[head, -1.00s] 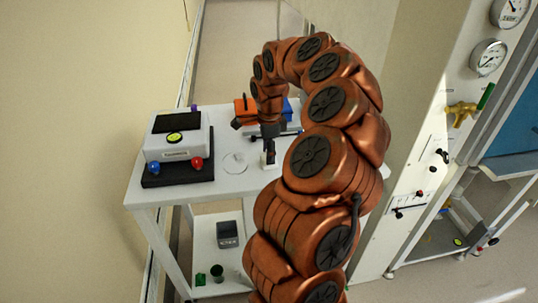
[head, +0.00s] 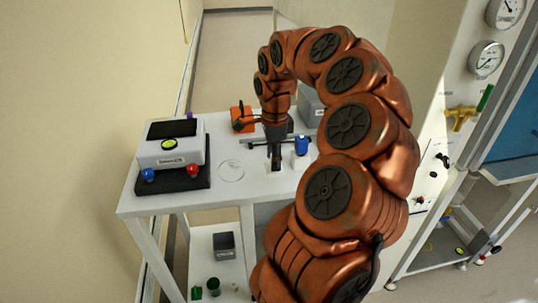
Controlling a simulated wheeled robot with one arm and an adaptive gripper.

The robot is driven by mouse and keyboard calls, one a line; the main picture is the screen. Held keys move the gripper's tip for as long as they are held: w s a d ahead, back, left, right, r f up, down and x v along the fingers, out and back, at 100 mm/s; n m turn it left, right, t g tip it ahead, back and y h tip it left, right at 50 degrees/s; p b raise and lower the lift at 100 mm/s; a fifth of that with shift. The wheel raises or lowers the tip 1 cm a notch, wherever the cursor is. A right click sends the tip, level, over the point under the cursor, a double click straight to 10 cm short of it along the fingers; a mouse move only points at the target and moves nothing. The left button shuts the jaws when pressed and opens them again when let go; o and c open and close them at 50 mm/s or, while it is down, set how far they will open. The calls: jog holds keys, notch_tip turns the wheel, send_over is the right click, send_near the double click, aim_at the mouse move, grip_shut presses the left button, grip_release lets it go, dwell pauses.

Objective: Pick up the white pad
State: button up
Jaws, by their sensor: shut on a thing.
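My gripper (head: 275,163) points straight down over the white table, right of the round clear dish. It is shut on the small white pad (head: 270,166), whose pale edges show beside the dark fingers. The fingers hide most of the pad. I cannot tell whether the pad touches the table or hangs just above it.
A balance-like device (head: 172,150) with blue and red knobs stands on a black base at the table's left. The clear dish (head: 231,170) lies between it and my gripper. A blue-and-white item (head: 301,146) stands close right. An orange box (head: 241,118) and grey box (head: 311,108) stand behind.

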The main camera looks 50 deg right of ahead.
jog(key=s+a+r+b, duration=0.1)
jog(key=s+a+b, duration=0.2)
jog(key=s, duration=0.7)
jog(key=shift+s+a, duration=0.35)
jog(key=shift+s, duration=0.05)
jog(key=o, duration=0.5)
jog(key=c, duration=0.5)
jog(key=shift+a, duration=0.1)
